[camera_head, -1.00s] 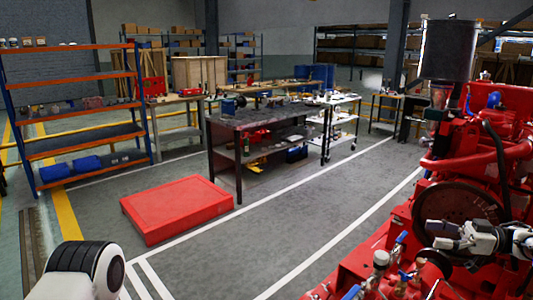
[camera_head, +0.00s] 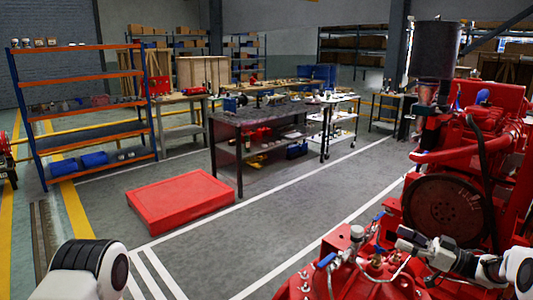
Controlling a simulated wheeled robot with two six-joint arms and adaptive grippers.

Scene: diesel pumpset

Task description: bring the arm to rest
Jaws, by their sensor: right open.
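My right arm comes in from the lower right, with a white joint and a grey and black wrist. Its gripper (camera_head: 404,238) points left and is open, with nothing seen between its small fingers. It shows in front of the red diesel pumpset (camera_head: 340,272), just above the brass and blue-handled valve fittings (camera_head: 375,255). I cannot tell whether it touches them. The dark round flywheel (camera_head: 443,208) is behind the arm. Of my left arm only a white and black joint shows at the lower left; its gripper is out of view.
A low red platform (camera_head: 180,204) lies on the floor at centre left. A dark workbench (camera_head: 262,118) stands behind it. An orange and blue shelf rack (camera_head: 88,131) is at the left. The grey floor (camera_head: 290,225) between platform and pumpset is clear.

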